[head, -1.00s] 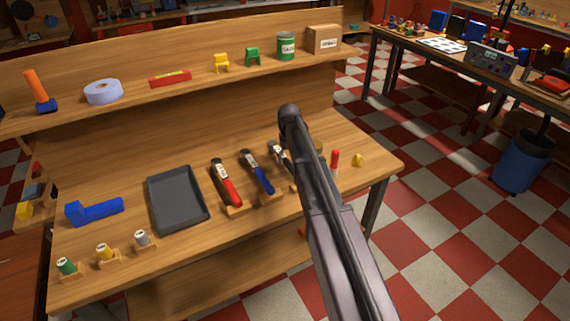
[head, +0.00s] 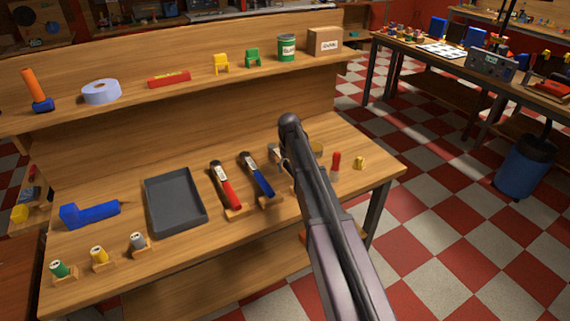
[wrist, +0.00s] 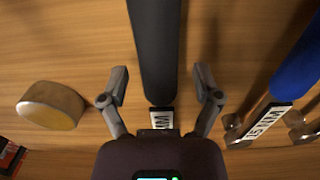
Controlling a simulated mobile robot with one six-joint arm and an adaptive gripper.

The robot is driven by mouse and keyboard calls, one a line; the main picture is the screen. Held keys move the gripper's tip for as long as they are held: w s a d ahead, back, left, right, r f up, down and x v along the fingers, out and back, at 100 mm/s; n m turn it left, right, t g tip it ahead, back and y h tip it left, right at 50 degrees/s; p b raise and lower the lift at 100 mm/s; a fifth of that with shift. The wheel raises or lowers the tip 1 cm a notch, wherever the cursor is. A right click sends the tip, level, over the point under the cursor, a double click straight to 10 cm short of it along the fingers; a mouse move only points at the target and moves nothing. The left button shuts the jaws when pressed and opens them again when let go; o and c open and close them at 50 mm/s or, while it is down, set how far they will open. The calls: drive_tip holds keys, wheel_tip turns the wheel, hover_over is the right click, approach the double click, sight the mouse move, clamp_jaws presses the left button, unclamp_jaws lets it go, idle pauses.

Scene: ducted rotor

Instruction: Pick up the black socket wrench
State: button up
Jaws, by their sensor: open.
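The black socket wrench (wrist: 155,45) shows in the wrist view as a dark handle running down the middle, with a white label at its lower end. My gripper (wrist: 162,75) is open, with one finger on each side of the handle. I see no finger touching it. The wrench's lower end is hidden under the gripper body. In the head view my arm covers most of the wrench's place, right of the blue wrench (head: 257,175).
The blue wrench also lies close on the right in the wrist view (wrist: 296,68). A round wooden-coloured piece (wrist: 50,105) is on the left. A red-handled wrench (head: 225,186) and a dark tray (head: 176,226) lie further left on the workbench.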

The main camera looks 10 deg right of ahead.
clamp_jaws()
drive_tip(key=shift+r, duration=0.15)
idle(0.4)
wheel_tip(320, 180, up, 4)
drive_tip(key=p, duration=0.4)
drive_tip(key=s, duration=1)
drive_tip(key=s+d+p, duration=0.1)
drive_tip(key=s, duration=0.5)
drive_tip(key=shift+r, duration=0.35)
